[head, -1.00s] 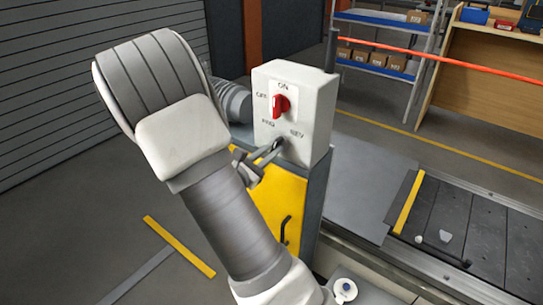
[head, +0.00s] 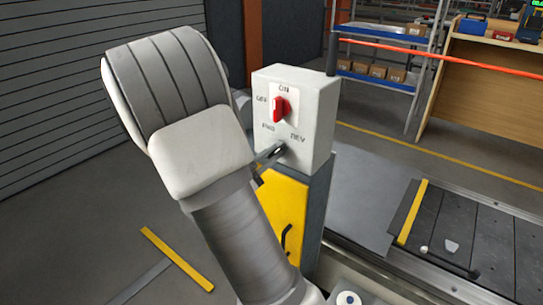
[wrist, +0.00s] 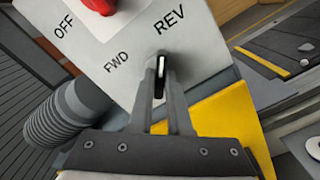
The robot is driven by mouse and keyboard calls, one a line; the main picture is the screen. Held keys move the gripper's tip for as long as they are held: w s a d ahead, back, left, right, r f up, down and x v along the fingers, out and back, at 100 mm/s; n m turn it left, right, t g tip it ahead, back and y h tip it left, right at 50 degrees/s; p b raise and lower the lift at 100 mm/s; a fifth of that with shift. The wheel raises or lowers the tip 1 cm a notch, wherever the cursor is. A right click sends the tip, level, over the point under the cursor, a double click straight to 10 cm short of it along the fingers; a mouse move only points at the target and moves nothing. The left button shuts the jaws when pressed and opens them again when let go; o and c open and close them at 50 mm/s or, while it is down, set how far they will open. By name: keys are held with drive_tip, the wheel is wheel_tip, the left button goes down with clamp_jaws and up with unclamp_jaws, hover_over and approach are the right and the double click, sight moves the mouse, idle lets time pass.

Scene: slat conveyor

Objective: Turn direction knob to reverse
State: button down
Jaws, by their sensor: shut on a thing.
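The white control box (head: 318,115) stands on a yellow-and-grey cabinet, with a red switch (head: 280,108) below the ON label. The dark direction knob (wrist: 160,66) is low on the panel, near the printed FWD and REV labels. My gripper (wrist: 160,80) is shut on this knob, one finger on each side. The white mark on the knob runs nearly straight up in the wrist view, roughly towards REV. The fingers hide part of the knob. In the head view my gripper (head: 277,151) meets the panel's lower part, and the knob is hardly visible.
The yellow cabinet door (head: 285,210) has a dark handle. The conveyor (head: 470,235) with dark slats and a yellow strip lies to the right. A ribbed grey hose or motor (wrist: 65,118) is left of the box. Shelving (head: 380,60) stands behind.

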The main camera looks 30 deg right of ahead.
drive_tip(key=shift+f, duration=0.1)
drive_tip(key=c, duration=0.9)
unclamp_jaws()
drive_tip(key=shift+o, duration=0.2)
drive_tip(key=shift+a, duration=0.1)
drive_tip(key=p+v, duration=0.3)
drive_tip(key=v, duration=1.4)
drive_tip(key=shift+s+p, duration=0.15)
drive_tip(key=shift+p, duration=0.2)
